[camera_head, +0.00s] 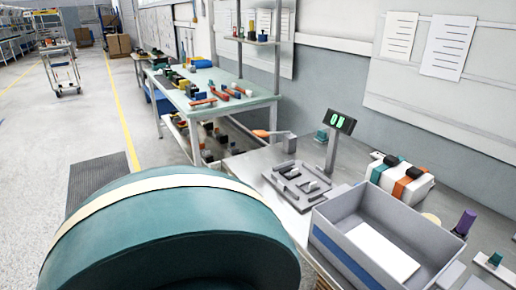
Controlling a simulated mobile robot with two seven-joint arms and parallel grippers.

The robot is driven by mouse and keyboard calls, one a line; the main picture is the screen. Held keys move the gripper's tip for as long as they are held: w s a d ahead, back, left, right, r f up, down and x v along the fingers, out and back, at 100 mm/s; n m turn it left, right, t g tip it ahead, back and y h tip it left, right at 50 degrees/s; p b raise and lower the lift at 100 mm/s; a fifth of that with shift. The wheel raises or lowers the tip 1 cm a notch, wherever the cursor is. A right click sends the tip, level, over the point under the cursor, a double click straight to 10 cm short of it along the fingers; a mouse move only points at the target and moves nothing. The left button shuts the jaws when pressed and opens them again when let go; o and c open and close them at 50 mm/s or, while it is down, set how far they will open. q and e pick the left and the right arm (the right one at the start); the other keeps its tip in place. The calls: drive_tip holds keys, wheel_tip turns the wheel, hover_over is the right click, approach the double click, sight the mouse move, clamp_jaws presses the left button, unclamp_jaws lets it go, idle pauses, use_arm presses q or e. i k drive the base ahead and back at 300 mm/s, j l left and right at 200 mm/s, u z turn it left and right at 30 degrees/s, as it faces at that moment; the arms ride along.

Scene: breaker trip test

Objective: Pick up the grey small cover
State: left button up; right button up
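I cannot single out the grey small cover for certain. Several small grey pieces sit on a flat grey fixture plate (297,187) on the near metal table. A grey piece (452,274) also shows at the lower right, beside a grey bin, partly cut off by the picture edge. Neither of my grippers is in view. A large teal rounded part with a cream band, apparently my own arm, fills the lower left and hides the floor and part of the table edge.
The grey open bin (338,207) holds a white sheet-like panel (383,250). Behind it stand a display with green digits (341,122) and a white block with orange and black bands (412,184). A purple cylinder (465,222) stands at right. A cluttered workbench (200,84) is farther back.

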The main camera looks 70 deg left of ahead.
sight(313, 186)
drive_tip(key=u, duration=1.8)
drive_tip(key=j+z, duration=0.1)
drive_tip(key=z, duration=0.8)
drive_tip(key=j+z, duration=0.9)
drive_tip(key=k+j, duration=0.05)
drive_tip(key=j, duration=0.05)
